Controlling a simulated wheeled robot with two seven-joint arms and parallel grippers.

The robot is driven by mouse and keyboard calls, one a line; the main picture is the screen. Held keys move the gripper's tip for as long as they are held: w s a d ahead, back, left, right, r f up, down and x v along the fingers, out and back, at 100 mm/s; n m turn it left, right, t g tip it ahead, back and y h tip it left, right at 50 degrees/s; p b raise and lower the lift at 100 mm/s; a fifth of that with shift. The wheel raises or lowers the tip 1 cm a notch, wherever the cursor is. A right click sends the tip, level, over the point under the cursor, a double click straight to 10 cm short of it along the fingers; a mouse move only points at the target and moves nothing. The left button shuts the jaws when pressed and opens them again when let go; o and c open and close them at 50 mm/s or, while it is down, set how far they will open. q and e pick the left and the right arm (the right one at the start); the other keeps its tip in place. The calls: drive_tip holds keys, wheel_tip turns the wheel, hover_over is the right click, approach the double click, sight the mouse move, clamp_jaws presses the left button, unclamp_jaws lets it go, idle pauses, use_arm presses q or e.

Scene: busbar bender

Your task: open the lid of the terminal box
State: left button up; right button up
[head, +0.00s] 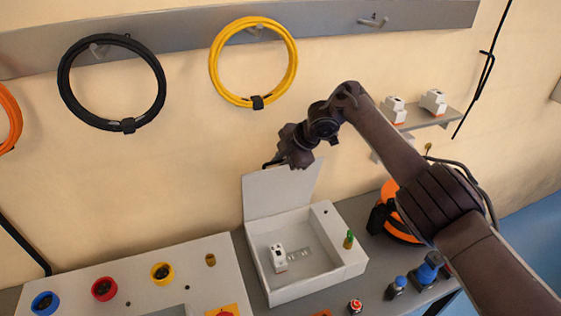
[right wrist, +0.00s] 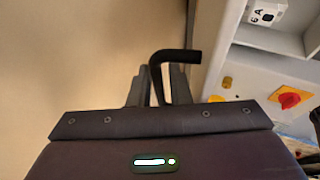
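The terminal box (head: 335,283) is a white open-topped box on the grey bench. Its lid (head: 275,192) stands raised at the back edge, leaning towards the wall, and a white device (head: 278,257) sits inside. My right gripper (head: 275,163) is at the lid's top edge, partly hiding it. In the right wrist view, my right gripper (right wrist: 160,88) has its fingers on either side of a black bent bar (right wrist: 180,57) and appears shut on it. I cannot tell whether the bar joins the lid. My left gripper is not in view.
A panel with blue, red and yellow rings (head: 104,288) stands left of the box. An orange reel (head: 398,222) and blue connectors (head: 427,270) are right of it. Black (head: 128,125) and yellow (head: 214,73) cable coils hang above. A shelf (head: 425,121) holds white devices.

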drive_tip(key=b+v, duration=0.2)
drive_tip(key=v, duration=0.4)
drive_tip(key=shift+d+r, duration=0.2)
drive_tip(key=shift+r, duration=0.1)
drive_tip(key=shift+s+d+r, duration=0.25)
drive_tip(key=shift+r, duration=0.2)
